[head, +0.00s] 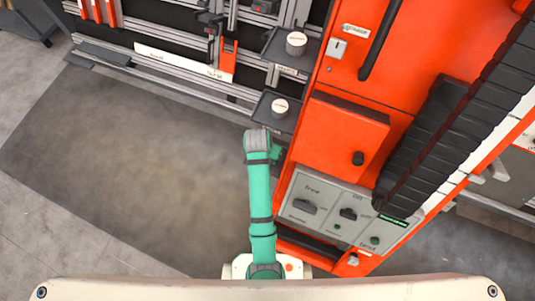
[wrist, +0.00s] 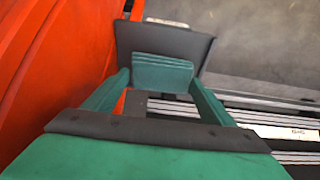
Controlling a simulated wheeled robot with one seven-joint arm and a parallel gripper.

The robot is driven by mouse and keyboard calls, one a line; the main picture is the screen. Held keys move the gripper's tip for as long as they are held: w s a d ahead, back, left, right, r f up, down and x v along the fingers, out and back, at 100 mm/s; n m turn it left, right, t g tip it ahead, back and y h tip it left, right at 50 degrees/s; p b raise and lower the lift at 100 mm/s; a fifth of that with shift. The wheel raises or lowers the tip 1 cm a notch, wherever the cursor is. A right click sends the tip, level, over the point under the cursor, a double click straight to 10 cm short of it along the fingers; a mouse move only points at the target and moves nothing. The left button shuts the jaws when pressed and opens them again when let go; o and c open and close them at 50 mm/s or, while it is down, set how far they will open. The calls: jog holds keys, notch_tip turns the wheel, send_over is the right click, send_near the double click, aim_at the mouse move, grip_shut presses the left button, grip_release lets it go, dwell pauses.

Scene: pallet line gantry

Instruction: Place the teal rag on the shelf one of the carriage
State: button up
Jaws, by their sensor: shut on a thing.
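The teal rag (wrist: 162,78) shows in the wrist view as a folded, ridged block between the fingertips of my gripper (wrist: 164,70), which is shut on it. A dark grey shelf plate (wrist: 165,40) with a pale label at its far edge lies beyond the rag. I cannot tell whether they touch. In the head view my wrist is beside the lower dark shelf (head: 259,113), which bears a round white-topped item (head: 280,106). A higher shelf (head: 272,50) bears a similar item (head: 296,42). The rag is not discernible in the head view, and I cannot read which shelf is shelf one.
An orange cabinet (head: 345,135) stands close on the right of my arm, with a grey switch panel (head: 325,215) below. Its orange side (wrist: 45,60) fills the wrist view's left. Metal rails (head: 160,70) run at the back. The dark floor mat (head: 130,150) on the left is clear.

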jog(key=shift+s+d+f, duration=0.1)
jog(key=shift+d+f, duration=0.05)
jog(key=shift+f, duration=1.3)
jog(key=o, duration=0.9)
jog(key=v, duration=1.2)
jog(key=shift+r, duration=0.1)
